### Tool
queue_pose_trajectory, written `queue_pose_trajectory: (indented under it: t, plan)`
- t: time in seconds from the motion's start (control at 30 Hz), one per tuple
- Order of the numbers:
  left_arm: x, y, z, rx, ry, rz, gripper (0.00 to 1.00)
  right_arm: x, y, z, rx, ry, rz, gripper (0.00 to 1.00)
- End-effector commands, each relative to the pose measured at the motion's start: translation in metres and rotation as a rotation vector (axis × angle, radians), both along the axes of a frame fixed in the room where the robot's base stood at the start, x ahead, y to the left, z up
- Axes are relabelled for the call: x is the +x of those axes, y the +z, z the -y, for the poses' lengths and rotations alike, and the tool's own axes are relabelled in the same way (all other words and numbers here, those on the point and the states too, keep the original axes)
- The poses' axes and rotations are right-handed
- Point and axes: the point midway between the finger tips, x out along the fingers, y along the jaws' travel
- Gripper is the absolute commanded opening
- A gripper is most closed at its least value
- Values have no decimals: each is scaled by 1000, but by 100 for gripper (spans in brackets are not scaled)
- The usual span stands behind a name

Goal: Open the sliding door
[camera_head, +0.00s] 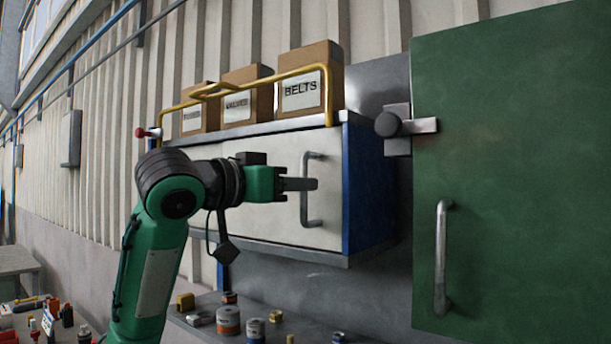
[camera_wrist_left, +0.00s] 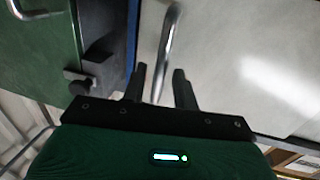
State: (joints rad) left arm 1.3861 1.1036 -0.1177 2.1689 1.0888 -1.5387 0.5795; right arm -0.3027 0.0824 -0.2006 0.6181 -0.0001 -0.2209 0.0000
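The white sliding door (camera_head: 262,220) is the front of a wall cabinet with blue sides, and it looks shut. A vertical metal bar handle (camera_head: 305,205) stands on its right part; it also shows in the left wrist view (camera_wrist_left: 170,38). My left gripper (camera_head: 312,184) is at the handle, level with its middle. In the left wrist view my left gripper (camera_wrist_left: 162,82) has its two dark fingers apart, with the handle bar between them and gaps on both sides. Part of the handle is hidden behind the fingers in the head view. My right gripper is not in view.
A green door (camera_head: 520,170) with its own handle (camera_head: 441,255) stands at right, beside a latch (camera_head: 400,125). Boxes, one marked BELTS (camera_head: 302,92), sit on the cabinet behind a yellow rail (camera_head: 250,86). Cans (camera_head: 228,320) and small parts stand on a bench below.

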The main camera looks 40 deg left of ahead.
Motion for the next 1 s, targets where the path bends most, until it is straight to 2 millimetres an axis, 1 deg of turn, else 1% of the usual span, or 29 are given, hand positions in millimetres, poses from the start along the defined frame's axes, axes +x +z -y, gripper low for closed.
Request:
queue_pose_trajectory:
  t: [0.03, 0.1, 0.17, 0.3, 0.53, 0.57, 0.6, 0.7, 1.0]
  plan:
    - [8, 2, 1, -1, -1, -2, 30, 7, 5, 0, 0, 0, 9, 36]
    - [15, 2, 2, -1, -2, -1, 30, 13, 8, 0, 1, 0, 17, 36]
    - [20, 1, 2, -1, -1, 0, 30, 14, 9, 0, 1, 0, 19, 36]
    - [26, 0, 2, 0, 0, 1, 30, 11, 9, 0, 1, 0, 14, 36]
    - [26, 0, 2, 0, 0, 1, 30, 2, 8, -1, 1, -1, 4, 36]
    - [26, 0, 2, 0, 0, 1, 26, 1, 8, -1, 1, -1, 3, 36]
    - [26, 0, 2, 0, 0, 1, 18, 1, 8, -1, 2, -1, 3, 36]
    - [26, 0, 2, 0, 0, 1, 0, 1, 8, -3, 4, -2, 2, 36]
    - [28, 0, 1, 0, 0, 0, 0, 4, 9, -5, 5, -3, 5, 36]
